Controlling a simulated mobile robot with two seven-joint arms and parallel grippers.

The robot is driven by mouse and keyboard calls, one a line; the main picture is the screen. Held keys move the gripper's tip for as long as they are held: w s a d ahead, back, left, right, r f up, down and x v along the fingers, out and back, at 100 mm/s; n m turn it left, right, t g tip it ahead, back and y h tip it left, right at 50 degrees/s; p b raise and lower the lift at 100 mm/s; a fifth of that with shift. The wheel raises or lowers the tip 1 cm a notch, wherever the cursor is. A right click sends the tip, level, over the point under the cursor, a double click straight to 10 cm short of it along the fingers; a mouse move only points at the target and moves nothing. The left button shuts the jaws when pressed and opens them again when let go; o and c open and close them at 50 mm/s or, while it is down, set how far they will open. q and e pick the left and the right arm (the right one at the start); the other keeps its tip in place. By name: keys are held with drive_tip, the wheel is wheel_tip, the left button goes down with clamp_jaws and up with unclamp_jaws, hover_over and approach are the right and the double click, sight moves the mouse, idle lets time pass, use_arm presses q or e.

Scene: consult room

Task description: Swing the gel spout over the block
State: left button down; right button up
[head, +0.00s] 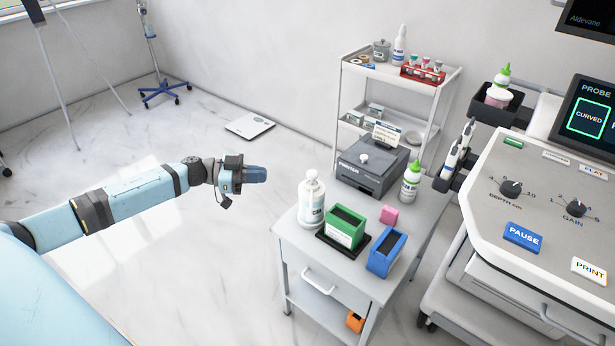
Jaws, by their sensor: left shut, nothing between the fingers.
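A white pump bottle (312,205) with a pale pump head stands upright at the left of the grey cart top (297,246). Its label is too small to read, and I cannot tell which way its spout points. A small pink block (388,216) lies right of it, behind the blue box. A white bottle with a green nozzle cap (411,184) stands upright farther right. My left gripper (262,174) is shut and empty, in the air left of the pump bottle and apart from it. My right gripper is out of view.
A green box (342,231) on a black tray and a blue open box (386,254) stand at the cart's front. A grey printer (365,172) sits behind. A white shelf (350,88) stands at the back; the ultrasound console (535,210) is at right. The floor left is mostly clear.

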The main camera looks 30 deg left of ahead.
use_arm(q)
drive_tip(key=s+f+g, duration=0.1)
drive_tip(key=g, duration=0.1)
drive_tip(key=b, duration=0.2)
approach(311, 202)
drive_tip(key=w+d+r, duration=0.2)
drive_tip(key=w+d, duration=0.2)
drive_tip(key=f, duration=0.1)
drive_tip(key=d+f, duration=0.1)
drive_tip(key=f, duration=0.1)
drive_tip(key=shift+w+d+b, duration=0.25)
drive_tip(key=shift+b, duration=0.15)
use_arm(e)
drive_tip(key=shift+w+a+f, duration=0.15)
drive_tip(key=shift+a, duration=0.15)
use_arm(q)
drive_tip(key=shift+d+r, duration=0.1)
